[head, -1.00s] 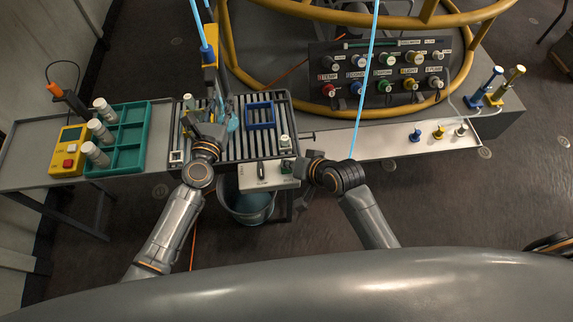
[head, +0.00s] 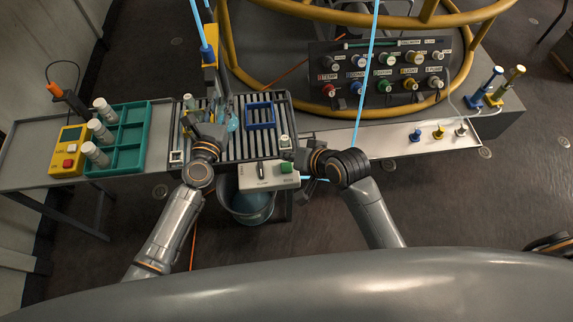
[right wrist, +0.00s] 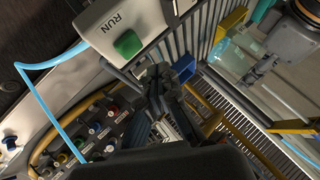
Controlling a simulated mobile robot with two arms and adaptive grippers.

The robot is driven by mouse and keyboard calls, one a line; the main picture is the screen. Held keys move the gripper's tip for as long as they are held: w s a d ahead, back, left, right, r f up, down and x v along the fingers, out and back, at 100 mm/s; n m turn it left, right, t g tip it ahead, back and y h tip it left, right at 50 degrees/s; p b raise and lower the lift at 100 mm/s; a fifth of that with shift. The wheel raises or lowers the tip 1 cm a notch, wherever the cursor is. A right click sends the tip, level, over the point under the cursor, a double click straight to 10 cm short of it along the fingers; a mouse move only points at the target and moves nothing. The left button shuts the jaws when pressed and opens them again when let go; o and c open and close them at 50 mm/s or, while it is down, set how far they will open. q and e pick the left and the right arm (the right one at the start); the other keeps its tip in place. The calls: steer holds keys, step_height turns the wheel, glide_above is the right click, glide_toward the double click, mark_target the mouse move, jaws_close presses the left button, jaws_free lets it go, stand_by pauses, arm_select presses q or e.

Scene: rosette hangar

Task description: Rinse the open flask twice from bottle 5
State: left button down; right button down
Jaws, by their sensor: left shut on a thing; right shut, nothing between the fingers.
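My left gripper (head: 212,130) is over the slatted rack, shut on what looks like a pale glass flask (head: 233,123). The flask also shows in the right wrist view (right wrist: 230,60), beside the left arm's fingers; its mouth and contents are unclear. My right gripper (right wrist: 165,88) is shut and empty, just off the white control box (head: 258,176) with its green RUN button (right wrist: 127,43). White bottles (head: 103,108) stand in or against the teal tray at left; their numbers are not readable, so I cannot tell which is bottle 5.
The slatted rack (head: 250,148) holds a blue square frame (head: 260,114). A bucket (head: 250,207) stands below it. A yellow device (head: 68,150) is left of the teal tray (head: 127,150). A knob panel (head: 380,72) is behind. Blue hoses hang down. The white shelf (head: 385,145) is mostly clear.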

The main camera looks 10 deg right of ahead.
steer(key=shift+r, duration=1.3)
steer(key=shift+r, duration=0.1)
step_height(320, 180, up, 6)
glide_above(289, 169)
arm_select(q)
steer(key=shift+s, duration=4.55)
